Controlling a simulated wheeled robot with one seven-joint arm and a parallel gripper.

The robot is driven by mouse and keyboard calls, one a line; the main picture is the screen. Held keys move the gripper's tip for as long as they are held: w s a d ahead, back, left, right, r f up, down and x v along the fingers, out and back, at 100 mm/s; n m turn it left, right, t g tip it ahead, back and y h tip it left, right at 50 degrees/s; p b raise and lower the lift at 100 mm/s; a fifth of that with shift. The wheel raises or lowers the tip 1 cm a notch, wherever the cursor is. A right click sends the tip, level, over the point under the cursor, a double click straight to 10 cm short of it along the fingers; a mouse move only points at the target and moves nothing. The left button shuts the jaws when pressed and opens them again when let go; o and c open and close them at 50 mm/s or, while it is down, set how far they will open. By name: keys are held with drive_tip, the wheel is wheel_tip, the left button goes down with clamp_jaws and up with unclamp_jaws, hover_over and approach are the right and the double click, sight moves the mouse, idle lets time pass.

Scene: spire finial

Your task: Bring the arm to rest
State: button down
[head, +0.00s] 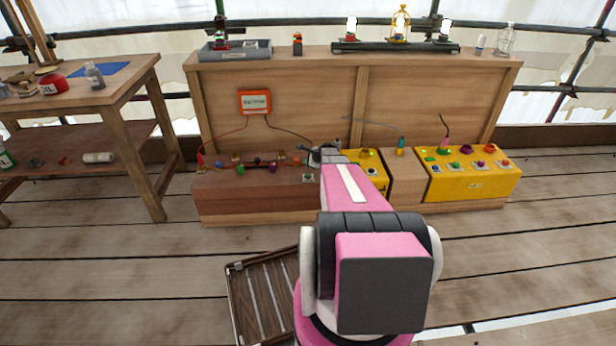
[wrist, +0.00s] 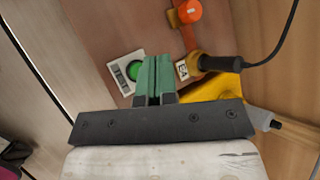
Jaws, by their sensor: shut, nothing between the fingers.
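My pink and white arm reaches forward from the bottom of the head view toward the low wooden console. My gripper (head: 325,152) is over the console's middle, near the left end of a yellow panel (head: 368,160). In the wrist view my gripper (wrist: 154,77) shows its two green fingers shut together with nothing between them. A round green button (wrist: 135,71) on a pale plate (wrist: 122,75) lies just left of the fingertips. I cannot tell whether the fingers touch anything.
The console (head: 250,196) carries several coloured knobs. A second yellow box (head: 470,182) sits at the right. A black plug (wrist: 220,63) with a cable is close right of the fingers. A workbench (head: 130,88) stands left, and a slatted crate (head: 262,300) lies on the floor beside my arm.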

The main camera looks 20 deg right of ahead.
idle(0.3)
drive_tip(key=s+a+r+n+g, duration=0.2)
drive_tip(key=s+a+r+n, duration=0.35)
drive_tip(key=s+a, duration=0.35)
drive_tip(key=s+a+r+n+g, duration=0.3)
drive_tip(key=s+a+r+n, duration=0.1)
drive_tip(key=s+a+n, duration=0.35)
drive_tip(key=s+a+r+n+g+h, duration=0.1)
drive_tip(key=s+a+r+n+h, duration=0.1)
drive_tip(key=s, duration=0.6)
drive_tip(key=s+a+r+n+g+h, duration=0.2)
drive_tip(key=s+a+r+n, duration=0.2)
drive_tip(key=s, duration=0.5)
drive_tip(key=r+n, duration=0.1)
drive_tip(key=n, duration=0.1)
drive_tip(key=shift+a+n, duration=0.3)
drive_tip(key=shift+n, duration=0.1)
